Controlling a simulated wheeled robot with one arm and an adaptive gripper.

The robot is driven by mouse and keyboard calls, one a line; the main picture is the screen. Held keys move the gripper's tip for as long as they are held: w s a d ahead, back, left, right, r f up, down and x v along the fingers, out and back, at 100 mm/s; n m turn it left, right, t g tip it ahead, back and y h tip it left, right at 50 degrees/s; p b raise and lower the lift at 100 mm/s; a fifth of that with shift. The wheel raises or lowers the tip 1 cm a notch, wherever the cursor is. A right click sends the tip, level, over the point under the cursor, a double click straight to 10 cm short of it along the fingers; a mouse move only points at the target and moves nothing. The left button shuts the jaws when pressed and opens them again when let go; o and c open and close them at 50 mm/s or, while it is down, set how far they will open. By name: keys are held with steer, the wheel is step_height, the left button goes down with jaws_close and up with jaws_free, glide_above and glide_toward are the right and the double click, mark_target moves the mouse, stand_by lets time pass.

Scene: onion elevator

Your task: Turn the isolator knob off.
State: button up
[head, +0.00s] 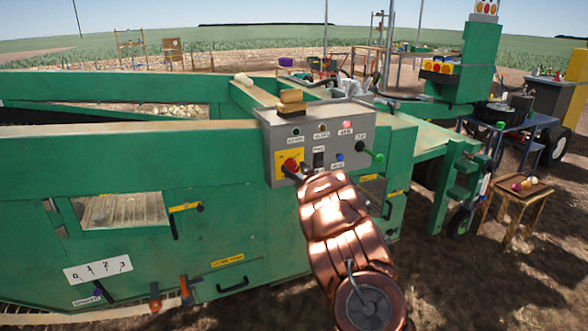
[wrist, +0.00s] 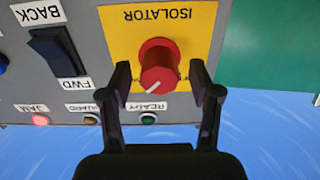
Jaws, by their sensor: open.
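The isolator knob (head: 290,164) is red and sits on a yellow plate on the grey control box (head: 272,138). In the wrist view, which is upside down, the knob (wrist: 158,65) has a white pointer line slanting to the lower left. The yellow plate (wrist: 118,32) reads ISOLATOR. My gripper (wrist: 160,72) is open, with one dark finger on each side of the knob. A small gap shows beside the knob, and I cannot tell whether either finger touches it. In the head view my copper-coloured arm hides most of the gripper.
A black FWD/BACK rocker switch (wrist: 57,52) is beside the yellow plate. Lamps marked JAM (wrist: 40,120), GUARD and READY (wrist: 148,118) line the panel. The green machine body (head: 120,160) surrounds the box.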

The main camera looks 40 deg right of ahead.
steer(key=shift+w+d+f, duration=0.1)
steer(key=shift+w, duration=0.25)
steer(key=c, duration=1.1)
steer(key=shift+c, duration=0.2)
